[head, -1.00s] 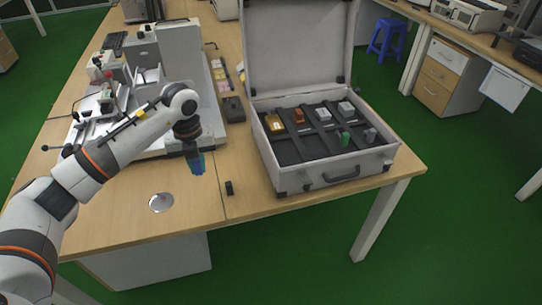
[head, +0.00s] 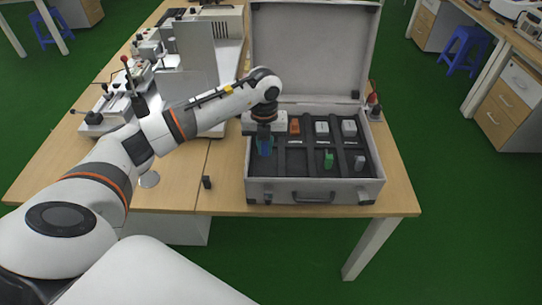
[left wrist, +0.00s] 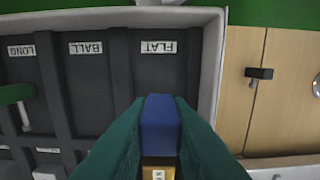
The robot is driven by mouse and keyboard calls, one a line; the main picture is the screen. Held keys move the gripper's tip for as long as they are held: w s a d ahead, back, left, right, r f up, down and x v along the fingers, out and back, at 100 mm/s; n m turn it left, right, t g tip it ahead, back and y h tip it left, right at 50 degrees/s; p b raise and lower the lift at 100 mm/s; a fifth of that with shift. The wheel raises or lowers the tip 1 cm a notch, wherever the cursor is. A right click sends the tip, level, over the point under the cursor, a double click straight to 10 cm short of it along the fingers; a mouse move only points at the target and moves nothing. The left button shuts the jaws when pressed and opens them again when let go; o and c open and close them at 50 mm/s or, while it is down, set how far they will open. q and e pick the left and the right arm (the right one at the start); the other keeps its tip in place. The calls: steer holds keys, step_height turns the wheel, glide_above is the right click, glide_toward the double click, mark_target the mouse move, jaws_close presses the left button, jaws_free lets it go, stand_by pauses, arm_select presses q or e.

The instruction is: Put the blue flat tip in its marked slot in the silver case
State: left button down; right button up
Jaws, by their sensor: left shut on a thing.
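My left gripper (head: 265,151) is shut on the blue flat tip (left wrist: 160,124), a blue block between its green fingers in the left wrist view. In the head view it holds the tip over the leftmost column of the open silver case (head: 342,189). The left wrist view shows a dark slot labelled FLAT (left wrist: 156,69) just past the tip. The tip appears lined up with that column; its exact height above the floor of the case is unclear. My right gripper is not in view.
Other columns hold an orange block (head: 294,126), white blocks (head: 322,128), a green tip (head: 328,160) and a grey tip (head: 360,162). A small black block (head: 207,182) stands left of the case.

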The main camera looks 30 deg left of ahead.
mark_target(266, 166)
arm_select(q)
steer(key=shift+a+f, duration=0.1)
steer(key=shift+f, duration=0.65)
steer(key=f, duration=0.3)
steer(key=shift+d+p, duration=0.2)
steer(key=shift+p, duration=0.15)
steer(key=shift+f, duration=0.35)
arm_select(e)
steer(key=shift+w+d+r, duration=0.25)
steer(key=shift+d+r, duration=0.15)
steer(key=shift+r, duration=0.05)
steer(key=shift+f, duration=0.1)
arm_select(q)
steer(key=c, duration=1.3)
jaws_free()
steer(key=shift+f, duration=0.1)
steer(key=shift+c, duration=0.2)
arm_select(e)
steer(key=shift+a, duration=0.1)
